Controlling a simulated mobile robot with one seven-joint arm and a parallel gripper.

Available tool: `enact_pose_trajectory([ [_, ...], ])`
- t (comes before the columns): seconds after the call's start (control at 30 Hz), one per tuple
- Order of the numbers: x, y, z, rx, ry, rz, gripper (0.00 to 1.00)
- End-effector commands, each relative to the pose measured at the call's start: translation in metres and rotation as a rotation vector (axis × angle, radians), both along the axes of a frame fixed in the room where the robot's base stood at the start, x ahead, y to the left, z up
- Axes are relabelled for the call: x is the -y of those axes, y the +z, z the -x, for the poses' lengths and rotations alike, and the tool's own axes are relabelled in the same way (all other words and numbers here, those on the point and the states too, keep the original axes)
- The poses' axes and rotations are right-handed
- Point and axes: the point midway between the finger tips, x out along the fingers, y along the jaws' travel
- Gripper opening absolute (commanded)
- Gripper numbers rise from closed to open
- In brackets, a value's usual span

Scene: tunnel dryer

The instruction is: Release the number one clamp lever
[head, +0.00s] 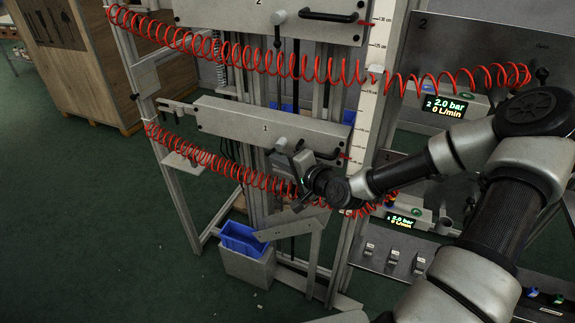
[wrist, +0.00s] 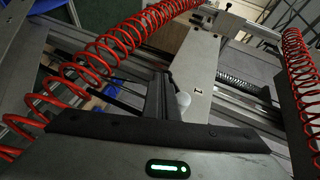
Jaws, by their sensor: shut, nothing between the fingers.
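The grey carriage plate marked 1 (head: 240,118) crosses the machine frame in the head view. In the wrist view the same plate (wrist: 198,62) runs upward from behind the fingers. My gripper (head: 292,160) is at the plate's lower edge, left of its black handle (head: 322,153). A small clamp knob (head: 281,143) shows just above the gripper, but the rest of the lever is hidden or cannot be made out. In the wrist view my gripper (wrist: 163,82) has its fingers together and empty, beside a pale rounded part (wrist: 183,101). I cannot tell whether they touch anything.
Red coiled hoses (head: 210,160) hang across the frame around my arm. Plate 2 (head: 230,12), with its own clamp lever (head: 278,28), is above. A blue bin (head: 240,240) stands low at the left. A control panel (head: 440,105) is at right. Green floor is free at left.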

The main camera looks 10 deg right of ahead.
Motion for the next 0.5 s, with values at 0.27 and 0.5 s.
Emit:
enact_pose_trajectory([
  [0.27, -0.008, -0.01, -0.006, 0.156, -0.002, -0.217, 0.0],
  [0.5, -0.015, -0.005, -0.011, 0.284, 0.0, -0.393, 0.0],
])
